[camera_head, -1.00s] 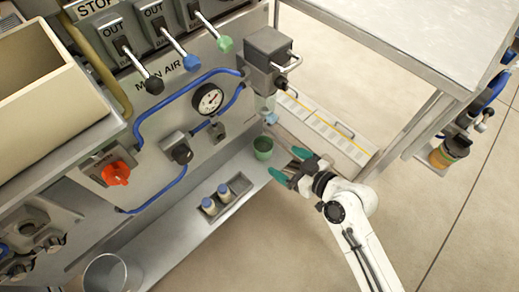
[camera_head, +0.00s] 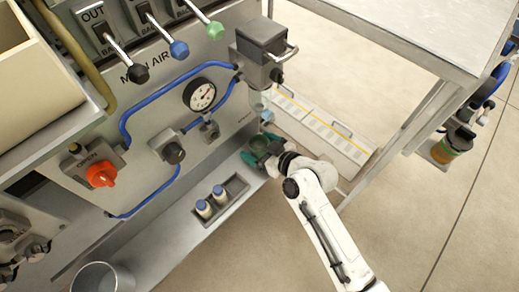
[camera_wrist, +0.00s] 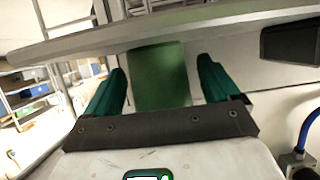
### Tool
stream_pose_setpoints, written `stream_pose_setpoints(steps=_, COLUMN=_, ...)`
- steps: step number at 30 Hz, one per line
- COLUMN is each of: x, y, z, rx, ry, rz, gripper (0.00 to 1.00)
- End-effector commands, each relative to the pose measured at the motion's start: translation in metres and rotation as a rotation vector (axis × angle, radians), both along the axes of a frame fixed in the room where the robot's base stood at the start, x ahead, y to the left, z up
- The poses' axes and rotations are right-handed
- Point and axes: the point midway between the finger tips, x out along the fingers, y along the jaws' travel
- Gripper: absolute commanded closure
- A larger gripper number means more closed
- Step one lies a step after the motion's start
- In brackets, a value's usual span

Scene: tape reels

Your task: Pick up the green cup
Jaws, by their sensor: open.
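The green cup (camera_head: 260,144) stands on the grey shelf (camera_head: 180,236) at the foot of the machine panel. In the wrist view the cup (camera_wrist: 160,76) shows as a green shape between the two teal fingers of my gripper (camera_wrist: 163,85). A gap shows on each side between the cup and the fingers. In the head view my gripper (camera_head: 258,160) is at the cup and partly covers it. The jaws are open. Whether a finger touches the cup cannot be told in the head view.
Two small blue-capped bottles (camera_head: 212,200) stand in a recess on the shelf, left of the cup. A filter unit (camera_head: 262,50) hangs on the panel above the cup. A steel table (camera_head: 420,30) is at the right.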

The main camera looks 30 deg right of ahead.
Motion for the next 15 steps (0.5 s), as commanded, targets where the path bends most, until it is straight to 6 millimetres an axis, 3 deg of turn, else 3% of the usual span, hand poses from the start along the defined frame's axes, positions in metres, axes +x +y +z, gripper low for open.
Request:
stream_pose_setpoints(steps=5, x=-0.0002, y=-0.0001, z=0.0005, rx=0.000, ry=0.000, rz=0.000, gripper=0.13)
stream_pose_setpoints(steps=15, x=-0.0004, y=-0.0002, z=0.0005, rx=-0.001, ry=0.000, rz=0.000, gripper=0.46)
